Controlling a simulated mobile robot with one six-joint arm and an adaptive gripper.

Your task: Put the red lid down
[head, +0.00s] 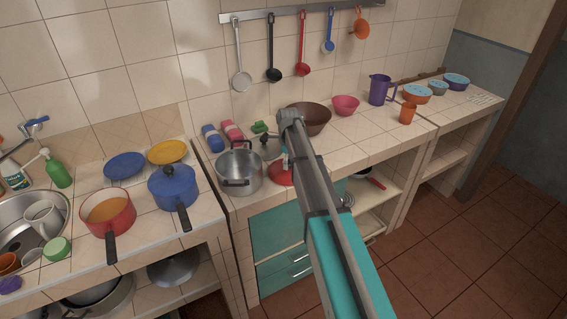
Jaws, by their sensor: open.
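The red lid (279,174) lies at the front edge of the tiled counter, just right of a steel pot; my arm covers its right part. My gripper (286,163) points down right over the lid, mostly hidden behind my own arm. Its jaws are open. I cannot tell whether the fingers still touch the lid.
A steel pot (239,173) stands close on the left of the lid. A grey lid (269,148) and a brown bowl (313,119) are behind. Utensils hang from a rail (290,13) on the wall. The counter right of my arm has clear tiles (362,138).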

